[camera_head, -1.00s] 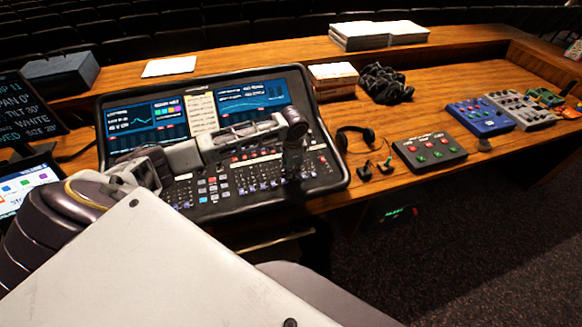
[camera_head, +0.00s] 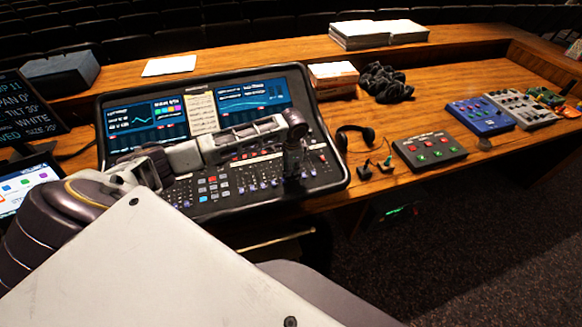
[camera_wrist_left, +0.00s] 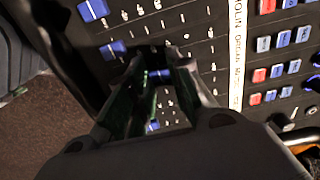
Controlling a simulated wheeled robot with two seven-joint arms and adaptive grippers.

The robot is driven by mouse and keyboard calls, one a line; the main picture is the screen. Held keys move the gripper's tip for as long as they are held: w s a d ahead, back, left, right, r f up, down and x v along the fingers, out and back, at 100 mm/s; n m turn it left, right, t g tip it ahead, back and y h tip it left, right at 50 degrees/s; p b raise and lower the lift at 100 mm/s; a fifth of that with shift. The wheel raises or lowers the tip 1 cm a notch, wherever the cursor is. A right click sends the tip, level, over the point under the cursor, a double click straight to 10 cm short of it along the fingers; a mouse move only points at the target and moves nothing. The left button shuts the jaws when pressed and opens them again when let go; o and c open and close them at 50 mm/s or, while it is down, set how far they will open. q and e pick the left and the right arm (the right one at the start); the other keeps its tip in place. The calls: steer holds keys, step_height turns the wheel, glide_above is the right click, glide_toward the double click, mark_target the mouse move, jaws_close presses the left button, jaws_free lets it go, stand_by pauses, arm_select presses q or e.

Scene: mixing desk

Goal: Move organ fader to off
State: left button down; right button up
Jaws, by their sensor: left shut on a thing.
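The mixing console (camera_head: 330,180) stands on the wooden desk with a bank of blue-capped faders on its lower right. My left gripper (camera_head: 291,172) reaches down onto this bank from above. In the left wrist view, the gripper (camera_wrist_left: 158,68) is shut on a blue fader cap (camera_wrist_left: 160,75), mostly hidden between the fingertips. A white label strip (camera_wrist_left: 237,50) beside the faders reads "ORGAN" among other names. I cannot fully confirm which name lines up with the held cap. Other blue caps (camera_wrist_left: 92,10) sit at differing positions along their slots. My right gripper is not in view.
Headphones (camera_head: 357,136) and a grey button box (camera_head: 430,149) lie right of the console. A small stack of boxes (camera_head: 333,75) and a black coiled cable (camera_head: 386,82) are behind. A tablet (camera_head: 25,187) is at the left.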

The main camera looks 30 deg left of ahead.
mark_target(294, 181)
arm_select(q)
steer(key=shift+s+d+f, duration=0.2)
steer(key=shift+s+d, duration=1.1)
steer(key=shift+d, duration=0.3)
steer(key=c, duration=1.3)
jaws_free()
steer(key=shift+d, duration=0.1)
steer(key=shift+r, duration=0.1)
steer(key=shift+r, duration=0.2)
steer(key=r, duration=0.7)
steer(key=s+d+r, duration=0.1)
steer(key=r, duration=0.3)
steer(key=shift+r, duration=0.2)
